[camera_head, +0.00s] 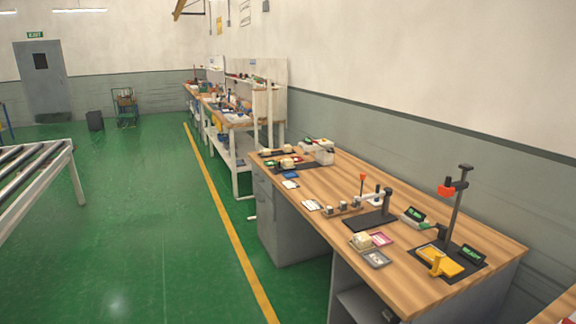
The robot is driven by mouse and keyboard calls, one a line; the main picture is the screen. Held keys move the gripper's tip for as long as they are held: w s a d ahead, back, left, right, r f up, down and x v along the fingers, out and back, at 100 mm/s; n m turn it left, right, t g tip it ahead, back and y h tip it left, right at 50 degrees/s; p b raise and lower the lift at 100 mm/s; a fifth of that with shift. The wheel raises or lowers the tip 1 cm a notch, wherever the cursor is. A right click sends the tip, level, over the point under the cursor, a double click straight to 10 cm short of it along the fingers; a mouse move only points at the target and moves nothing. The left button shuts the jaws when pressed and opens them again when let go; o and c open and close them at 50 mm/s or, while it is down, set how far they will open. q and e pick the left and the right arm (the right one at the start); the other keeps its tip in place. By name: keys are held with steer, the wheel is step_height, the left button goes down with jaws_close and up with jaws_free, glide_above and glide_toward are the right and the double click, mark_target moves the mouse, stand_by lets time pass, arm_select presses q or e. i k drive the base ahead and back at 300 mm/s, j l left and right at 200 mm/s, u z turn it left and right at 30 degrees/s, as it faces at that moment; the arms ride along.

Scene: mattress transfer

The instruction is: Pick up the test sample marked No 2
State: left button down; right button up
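No number marking is readable, so I cannot tell which item is sample No 2. Small cream blocks are spread over the wooden workbench (330,180). One cream block (362,240) sits near the front edge, beside a pink card (381,239) and a grey tray (376,259). Small pale cubes (331,204) stand on a brown strip in the middle of the bench. More pale blocks (287,161) lie on dark mats at the far end. Neither of my grippers is in view.
A stand with a red head (446,190) rises on the right of the bench, by a yellow fixture (440,262). Another stand (386,205) is mid-bench. Open green floor (160,220) with a yellow line (220,225) runs left. A roller conveyor (40,165) stands far left.

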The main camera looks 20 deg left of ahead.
mark_target(289, 162)
steer(key=u, duration=0.4)
steer(key=i+j+u, duration=0.35)
steer(key=j, duration=0.25)
steer(key=i+j+u, duration=0.35)
steer(key=j, duration=0.2)
steer(key=i+j+u, duration=0.35)
steer(key=i+z, duration=0.4)
steer(key=i+j+z, duration=0.2)
steer(key=i+z, duration=0.2)
steer(key=i+j+z, duration=0.3)
steer(key=i+z, duration=0.15)
